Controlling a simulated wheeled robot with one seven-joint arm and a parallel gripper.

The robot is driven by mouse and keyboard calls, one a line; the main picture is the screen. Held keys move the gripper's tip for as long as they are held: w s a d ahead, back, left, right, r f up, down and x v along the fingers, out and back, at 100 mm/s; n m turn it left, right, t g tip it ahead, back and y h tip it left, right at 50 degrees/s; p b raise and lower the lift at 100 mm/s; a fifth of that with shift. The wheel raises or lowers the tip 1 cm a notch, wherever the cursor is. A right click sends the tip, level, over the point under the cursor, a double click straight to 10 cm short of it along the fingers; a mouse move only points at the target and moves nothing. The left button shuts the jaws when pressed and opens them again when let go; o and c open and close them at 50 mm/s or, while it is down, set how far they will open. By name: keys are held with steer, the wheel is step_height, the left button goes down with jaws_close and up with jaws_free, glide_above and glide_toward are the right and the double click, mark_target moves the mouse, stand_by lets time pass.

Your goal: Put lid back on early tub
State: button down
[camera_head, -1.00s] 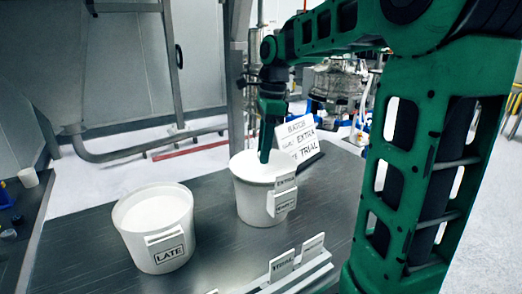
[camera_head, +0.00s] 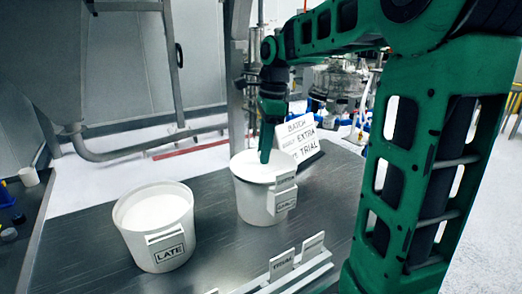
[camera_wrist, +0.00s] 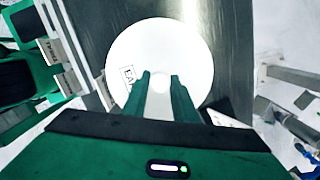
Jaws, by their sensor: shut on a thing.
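The early tub (camera_head: 252,205) is a white round tub on the dark table, with a front label plate that seems to read EARLY. A white lid (camera_head: 250,164) covers its mouth; whether it is fully seated I cannot tell. My gripper (camera_head: 265,158) points down at the lid's top, shut on it near the middle. In the wrist view the lid (camera_wrist: 185,45) is a white disc under my fingers (camera_wrist: 165,85), with a partly hidden label reading EA at its left edge. The part of the lid between the fingers is mostly hidden.
An open tub labelled LATE (camera_head: 160,262) with white powder stands to the left. A batch sign (camera_head: 299,140) stands close behind the early tub. A rack of small label plates (camera_head: 296,268) is at the front edge. Bare table (camera_head: 90,250) lies left.

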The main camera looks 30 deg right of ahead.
steer(key=c, duration=0.9)
jaws_free()
steer(key=shift+r, duration=0.15)
steer(key=shift+r, duration=3.35)
jaws_close()
